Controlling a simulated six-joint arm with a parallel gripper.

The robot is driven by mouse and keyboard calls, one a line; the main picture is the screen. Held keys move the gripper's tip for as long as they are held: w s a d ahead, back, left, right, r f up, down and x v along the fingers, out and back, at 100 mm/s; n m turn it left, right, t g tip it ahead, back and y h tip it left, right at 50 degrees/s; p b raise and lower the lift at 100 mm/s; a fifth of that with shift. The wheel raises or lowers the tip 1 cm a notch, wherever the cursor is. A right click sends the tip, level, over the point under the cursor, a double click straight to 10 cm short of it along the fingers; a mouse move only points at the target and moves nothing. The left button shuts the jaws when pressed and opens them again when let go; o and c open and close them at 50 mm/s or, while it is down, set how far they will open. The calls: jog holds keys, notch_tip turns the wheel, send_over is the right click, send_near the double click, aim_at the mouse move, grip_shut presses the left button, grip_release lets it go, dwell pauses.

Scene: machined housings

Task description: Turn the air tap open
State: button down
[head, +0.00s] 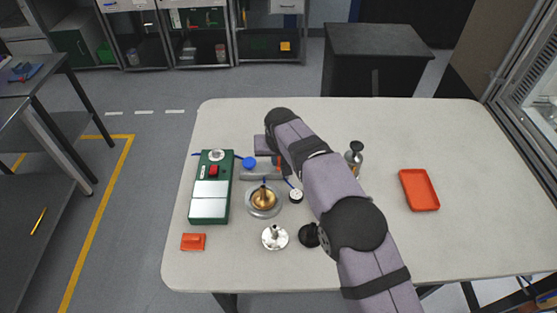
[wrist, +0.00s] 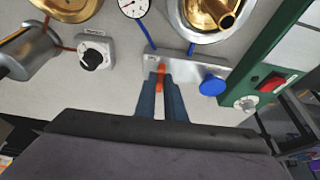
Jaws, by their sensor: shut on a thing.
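A grey metal manifold block (wrist: 188,68) lies on the table, with a slim orange tap lever (wrist: 161,70) and a round blue knob (wrist: 212,85) on its near side in the wrist view. My gripper (wrist: 160,92) is shut on the orange lever, its two dark fingers on either side of it. The lever points roughly along the fingers, across the block's length. In the head view the blue knob (head: 249,162) shows left of my arm, and my arm hides most of the gripper and lever.
A green control box (head: 210,187) with a red switch stands left of the block. A brass housing (head: 264,197), a small gauge (head: 295,195) and a silver flange (head: 275,237) stand nearby. A black-knobbed dial box (wrist: 95,52) is close. The right table holds an orange tray (head: 419,190) and free room.

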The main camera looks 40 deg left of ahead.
jog(key=c, duration=1.8)
grip_release()
jog(key=shift+c, duration=0.2)
jog(key=b+v, duration=0.3)
jog(key=v, duration=0.4)
jog(key=shift+r, duration=0.15)
